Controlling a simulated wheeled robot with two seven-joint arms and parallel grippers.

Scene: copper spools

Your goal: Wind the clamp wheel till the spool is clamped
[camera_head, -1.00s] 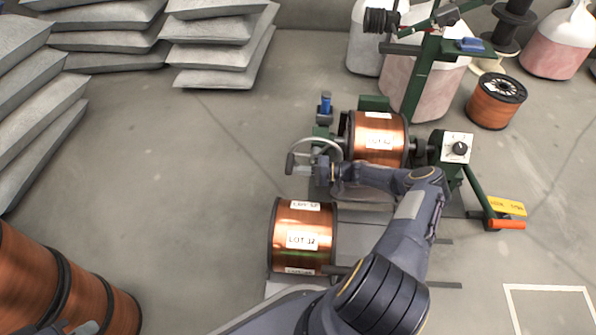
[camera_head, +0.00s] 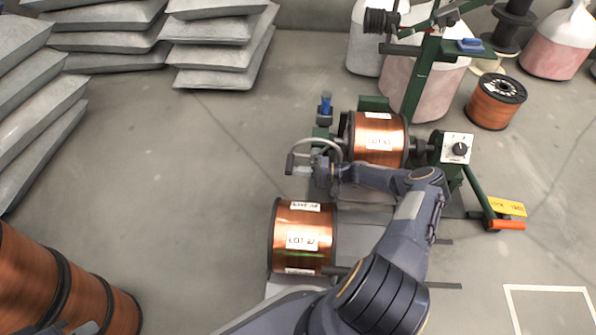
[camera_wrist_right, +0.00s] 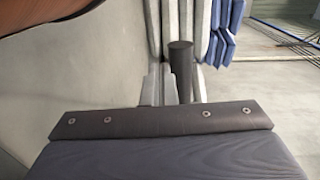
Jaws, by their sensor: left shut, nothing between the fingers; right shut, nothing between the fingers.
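The copper spool (camera_head: 378,133) sits between the ends of the green winding stand (camera_head: 433,85). The grey clamp wheel (camera_head: 322,143), with a dark crank handle (camera_head: 290,163), is at the stand's left end. My right gripper (camera_head: 318,176) is shut and empty at the wheel's lower side, hiding part of it. In the right wrist view, a dark upright cylinder (camera_wrist_right: 182,70), apparently the handle, stands beside the pale fingers (camera_wrist_right: 150,90); contact cannot be told. Only a small grey part of my left gripper (camera_head: 84,328) shows at the bottom left, shut. Whether the spool is gripped cannot be told.
A second copper spool (camera_head: 303,238) stands in front of the stand. More large spools (camera_head: 60,285) are at lower left. Grey sacks (camera_head: 215,45) are stacked behind. An orange-handled lever (camera_head: 507,224) sticks out at the right. The floor left of the wheel is clear.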

